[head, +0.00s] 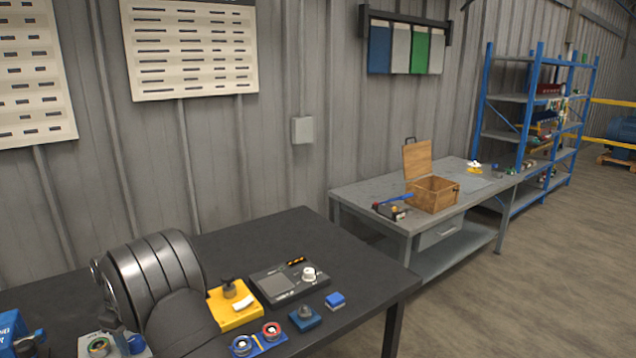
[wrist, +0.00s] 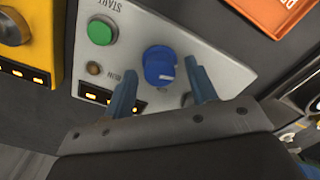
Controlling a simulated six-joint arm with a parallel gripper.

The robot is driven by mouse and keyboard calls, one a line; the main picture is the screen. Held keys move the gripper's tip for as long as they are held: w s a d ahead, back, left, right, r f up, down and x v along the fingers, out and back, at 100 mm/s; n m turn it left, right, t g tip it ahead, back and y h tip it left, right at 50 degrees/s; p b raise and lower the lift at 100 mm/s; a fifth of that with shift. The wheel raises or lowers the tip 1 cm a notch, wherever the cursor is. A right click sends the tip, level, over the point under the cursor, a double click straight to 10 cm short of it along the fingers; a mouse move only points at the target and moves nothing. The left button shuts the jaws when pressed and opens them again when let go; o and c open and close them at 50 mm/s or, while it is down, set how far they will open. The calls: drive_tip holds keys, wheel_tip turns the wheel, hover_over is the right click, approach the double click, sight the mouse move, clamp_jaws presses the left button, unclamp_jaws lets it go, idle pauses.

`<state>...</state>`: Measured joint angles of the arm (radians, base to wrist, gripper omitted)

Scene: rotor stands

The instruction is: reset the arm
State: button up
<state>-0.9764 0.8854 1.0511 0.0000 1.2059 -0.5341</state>
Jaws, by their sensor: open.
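In the wrist view my gripper (wrist: 160,68) is open, its two blue-grey fingers apart. A blue round knob (wrist: 158,66) with a white mark shows between and just beyond the fingertips; I cannot tell whether they touch it. The knob sits on a light grey control panel (wrist: 135,28) with a green START button (wrist: 101,31) and a small brown lamp marked RUN (wrist: 93,68). In the head view my dark arm bulges over the table's near left, and my gripper's fingers are not visible there.
The table's back is clear. A wooden box (head: 433,194) is on the farther bench.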

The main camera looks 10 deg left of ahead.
idle(0.4)
wheel_tip(320, 180, up, 18)
wheel_tip(320, 180, down, 18)
drive_tip(key=shift+f+m, duration=0.2)
drive_tip(key=shift+m, duration=0.1)
drive_tip(key=m, duration=0.6)
drive_tip(key=shift+r, duration=0.1)
drive_tip(key=m, duration=0.4)
drive_tip(key=shift+m, duration=1.7)
